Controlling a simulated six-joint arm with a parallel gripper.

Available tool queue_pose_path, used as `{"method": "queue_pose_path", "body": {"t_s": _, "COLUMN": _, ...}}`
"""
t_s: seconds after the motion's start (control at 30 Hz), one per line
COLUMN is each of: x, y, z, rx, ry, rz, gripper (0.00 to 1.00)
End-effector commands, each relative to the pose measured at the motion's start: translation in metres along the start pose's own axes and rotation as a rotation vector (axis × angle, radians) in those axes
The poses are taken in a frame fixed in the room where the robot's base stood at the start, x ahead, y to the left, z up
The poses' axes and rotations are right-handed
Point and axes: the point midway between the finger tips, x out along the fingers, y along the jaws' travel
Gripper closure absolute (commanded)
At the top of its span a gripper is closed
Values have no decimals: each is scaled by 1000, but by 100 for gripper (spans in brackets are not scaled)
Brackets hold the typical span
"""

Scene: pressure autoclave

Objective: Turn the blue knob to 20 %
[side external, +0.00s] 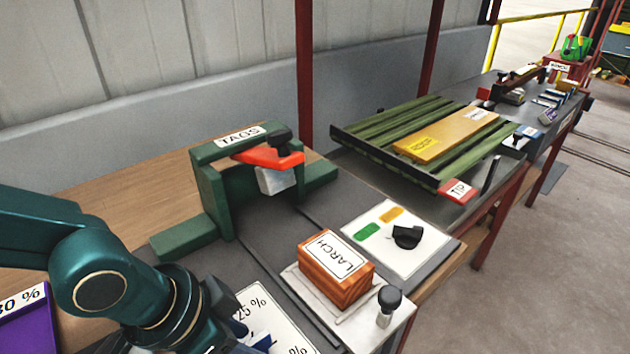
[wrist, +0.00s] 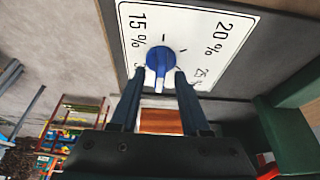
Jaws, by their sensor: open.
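The blue knob (wrist: 160,59) sits on a white dial plate (wrist: 178,22) in the wrist view. Its white pointer end faces the bottom of that picture, away from the "15 %" and "20 %" labels (wrist: 215,36) near the top. A "25 %" label is partly covered by a finger. My gripper (wrist: 160,77) is open, one fingertip on each side of the knob's lower part; I cannot tell if they touch it. In the side view the plate (side external: 285,318) shows "25 %" beside my wrist, and the knob is mostly hidden.
A wooden LARCH block (side external: 336,268) stands close to the dial plate, with a black-topped post (side external: 388,302) beside it. A green TAGS stand (side external: 213,190) with a red lever (side external: 270,157) rises behind. A purple tray (side external: 25,322) is at the left.

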Motion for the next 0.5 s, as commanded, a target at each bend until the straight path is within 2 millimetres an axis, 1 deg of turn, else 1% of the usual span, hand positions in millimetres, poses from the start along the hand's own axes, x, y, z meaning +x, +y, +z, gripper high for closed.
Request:
{"method": "queue_pose_path", "body": {"t_s": 0.13, "x": 0, "y": 0, "z": 0, "rx": 0, "ry": 1, "rz": 0, "gripper": 54}}
{"method": "queue_pose_path", "body": {"t_s": 0.17, "x": 0, "y": 0, "z": 0, "rx": 0, "ry": 0, "rz": 0, "gripper": 58}}
{"method": "queue_pose_path", "body": {"t_s": 0.2, "x": 0, "y": 0, "z": 0, "rx": 0, "ry": 0, "rz": 0, "gripper": 73}}
{"method": "queue_pose_path", "body": {"t_s": 0.27, "x": 0, "y": 0, "z": 0, "rx": 0, "ry": 0, "rz": 0, "gripper": 96}}
{"method": "queue_pose_path", "body": {"t_s": 0.3, "x": 0, "y": 0, "z": 0, "rx": 0, "ry": 0, "rz": 0, "gripper": 100}}
{"method": "queue_pose_path", "body": {"t_s": 0.5, "x": 0, "y": 0, "z": 0, "rx": -3, "ry": 0, "rz": -1, "gripper": 100}}
